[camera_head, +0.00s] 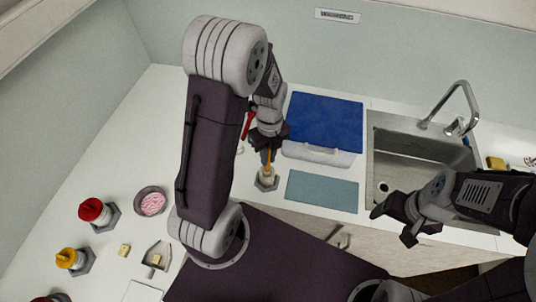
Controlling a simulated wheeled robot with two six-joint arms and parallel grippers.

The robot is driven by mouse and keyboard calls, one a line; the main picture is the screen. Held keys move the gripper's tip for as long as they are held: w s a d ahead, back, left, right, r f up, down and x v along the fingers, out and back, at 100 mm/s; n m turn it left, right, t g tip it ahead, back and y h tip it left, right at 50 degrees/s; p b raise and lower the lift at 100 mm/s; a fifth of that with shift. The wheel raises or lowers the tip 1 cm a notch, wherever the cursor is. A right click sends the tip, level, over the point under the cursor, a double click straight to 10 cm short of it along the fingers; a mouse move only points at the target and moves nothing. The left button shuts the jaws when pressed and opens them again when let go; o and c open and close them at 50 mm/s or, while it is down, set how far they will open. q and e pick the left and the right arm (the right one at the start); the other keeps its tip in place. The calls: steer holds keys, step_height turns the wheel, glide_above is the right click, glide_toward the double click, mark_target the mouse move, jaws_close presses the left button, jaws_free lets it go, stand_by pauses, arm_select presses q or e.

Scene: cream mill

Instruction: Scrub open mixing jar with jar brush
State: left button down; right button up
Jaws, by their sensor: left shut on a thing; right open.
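My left gripper (269,146) hangs over the counter and is shut on a slim orange-yellow thing, which looks like the jar brush (267,159). The brush points down at the open mixing jar (266,183), a small grey vessel on a hexagonal base. The brush's lower end seems to be at or in the jar's mouth; its depth cannot be told. My own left arm hides part of the area left of the jar.
A blue-grey mat (322,191) lies right of the jar, with a dark blue board (325,120) behind. The sink (400,146) with its tap is at right. Red-lidded (91,209) and yellow-lidded (68,258) jars and a pink-filled bowl (150,202) stand at left.

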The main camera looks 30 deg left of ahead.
arm_select(q)
steer(key=shift+w+f, duration=0.1)
steer(key=shift+f, duration=0.4)
steer(key=shift+r, duration=0.15)
